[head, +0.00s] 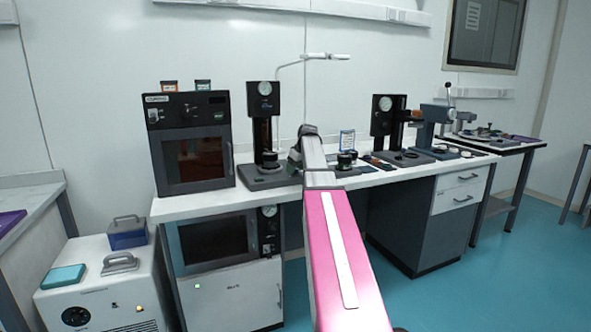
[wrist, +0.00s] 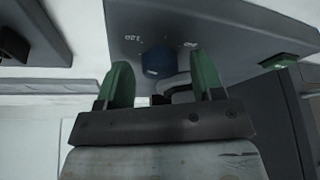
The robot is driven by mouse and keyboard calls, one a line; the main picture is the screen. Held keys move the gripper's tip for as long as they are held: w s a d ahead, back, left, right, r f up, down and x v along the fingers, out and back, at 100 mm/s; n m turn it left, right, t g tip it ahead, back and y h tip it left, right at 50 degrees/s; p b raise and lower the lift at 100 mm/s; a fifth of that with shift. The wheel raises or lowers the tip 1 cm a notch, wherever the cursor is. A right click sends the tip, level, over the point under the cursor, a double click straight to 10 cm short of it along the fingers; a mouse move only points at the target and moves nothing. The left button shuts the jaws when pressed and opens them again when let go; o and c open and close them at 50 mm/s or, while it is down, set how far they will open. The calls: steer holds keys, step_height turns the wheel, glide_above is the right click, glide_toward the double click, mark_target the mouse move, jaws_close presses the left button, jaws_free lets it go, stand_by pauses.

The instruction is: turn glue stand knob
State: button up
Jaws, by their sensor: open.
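In the wrist view a dark blue round knob (wrist: 158,62) sits on a grey panel (wrist: 215,20) with small white markings on either side of it. My gripper (wrist: 161,78) has two green fingers, spread apart, one on each side of the knob's near end. I cannot tell whether either finger touches it. A dark curved part shows just below the knob between the fingers. In the head view my pink and white arm reaches to the bench beside a black upright stand with a round gauge (head: 262,120). My gripper and the knob cannot be made out there.
A dark oven-like box (head: 190,142) stands left of the gauge stand on the white bench (head: 180,207). Another gauge stand (head: 383,125) and small dark parts stand to the right. A small sign (head: 347,140) stands behind my arm. Open blue floor (head: 440,290) lies at the right.

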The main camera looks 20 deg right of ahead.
steer(key=c, duration=0.9)
